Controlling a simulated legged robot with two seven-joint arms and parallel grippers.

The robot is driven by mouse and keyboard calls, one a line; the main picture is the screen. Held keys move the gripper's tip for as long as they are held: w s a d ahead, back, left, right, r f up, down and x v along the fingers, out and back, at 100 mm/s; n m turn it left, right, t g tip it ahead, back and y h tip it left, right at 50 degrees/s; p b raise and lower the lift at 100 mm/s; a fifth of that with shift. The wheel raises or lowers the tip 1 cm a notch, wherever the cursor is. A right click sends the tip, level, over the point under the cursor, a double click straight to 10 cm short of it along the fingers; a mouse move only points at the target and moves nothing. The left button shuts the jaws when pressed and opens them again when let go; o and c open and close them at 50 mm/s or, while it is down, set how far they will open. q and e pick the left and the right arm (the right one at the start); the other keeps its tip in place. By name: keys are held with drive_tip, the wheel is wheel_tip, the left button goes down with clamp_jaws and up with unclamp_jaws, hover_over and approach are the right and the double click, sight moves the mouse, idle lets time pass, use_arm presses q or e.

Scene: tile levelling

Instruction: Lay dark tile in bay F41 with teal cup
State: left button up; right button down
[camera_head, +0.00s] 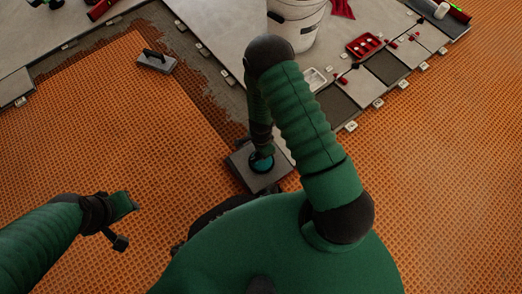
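The dark tile (246,178) is a grey-brown square just ahead of my body, at the edge of the orange mesh. The teal cup (261,164) sits on its top face. My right gripper (262,153) is at the cup from above and appears closed around its top; the fingers are mostly hidden. Whether the tile is lifted or resting is unclear. My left gripper (124,224) is open and empty over the mesh at lower left. The bay labels are too small to read, so I cannot pick out F41.
Orange mesh (90,130) covers much of the floor. A trowel-like float (157,61) lies near a brown adhesive strip (195,75). A white bucket (297,22), a red tray (364,46) and laid tiles with white clips (351,126) stand toward the back right.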

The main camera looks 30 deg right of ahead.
drive_tip(key=shift+f, duration=0.35)
idle(0.3)
drive_tip(key=c, duration=1.2)
unclamp_jaws()
wheel_tip(320, 180, up, 17)
drive_tip(key=p, duration=1)
drive_tip(key=shift+f+p, duration=0.15)
drive_tip(key=shift+p, duration=0.25)
drive_tip(key=shift+s, duration=0.1)
